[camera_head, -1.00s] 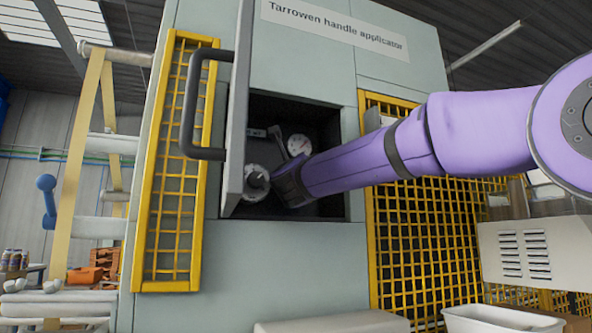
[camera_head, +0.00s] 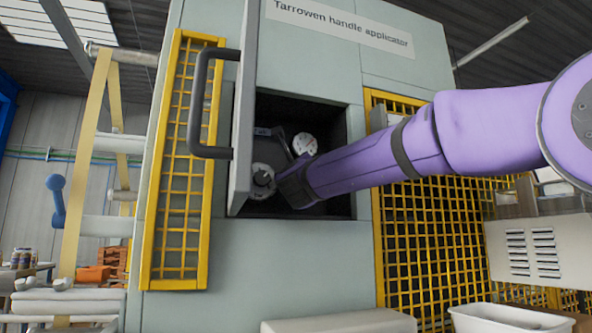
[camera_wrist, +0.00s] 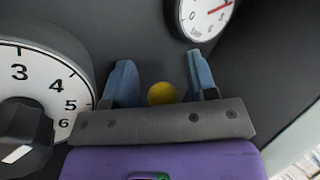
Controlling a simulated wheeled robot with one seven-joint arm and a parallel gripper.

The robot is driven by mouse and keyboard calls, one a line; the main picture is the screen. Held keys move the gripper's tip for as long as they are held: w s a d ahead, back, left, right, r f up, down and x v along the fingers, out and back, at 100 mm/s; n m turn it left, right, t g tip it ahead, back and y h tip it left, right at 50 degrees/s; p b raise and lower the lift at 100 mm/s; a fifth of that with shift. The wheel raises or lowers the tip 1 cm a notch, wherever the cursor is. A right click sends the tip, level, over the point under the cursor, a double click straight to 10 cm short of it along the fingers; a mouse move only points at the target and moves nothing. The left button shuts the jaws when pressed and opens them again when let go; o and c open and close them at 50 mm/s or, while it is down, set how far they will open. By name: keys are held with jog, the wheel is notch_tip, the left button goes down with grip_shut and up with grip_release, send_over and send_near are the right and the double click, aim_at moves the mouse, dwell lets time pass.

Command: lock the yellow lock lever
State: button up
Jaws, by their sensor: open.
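The yellow lock lever shows in the wrist view only as a rounded yellow end (camera_wrist: 162,93) between the two blue fingers of my gripper (camera_wrist: 159,62). The fingers are open, one on each side of it, and gaps show beside the yellow end. I cannot tell how deep it sits between them or how the rest of the lever lies. In the head view my arm reaches into the dark opening of the handle applicator (camera_head: 285,235), and the yellow lever cannot be made out there.
A numbered dial with a black knob (camera_wrist: 22,135) is close on the left in the wrist view. A round gauge (camera_wrist: 207,14) is at upper right. The open door (camera_head: 240,110) with its dark handle (camera_head: 197,105) stands at the opening's left edge. Yellow mesh guards (camera_head: 182,170) flank the opening.

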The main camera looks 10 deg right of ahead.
jog(key=v, duration=1.1)
jog(key=shift+w+f, duration=0.1)
jog(key=shift+d, duration=0.1)
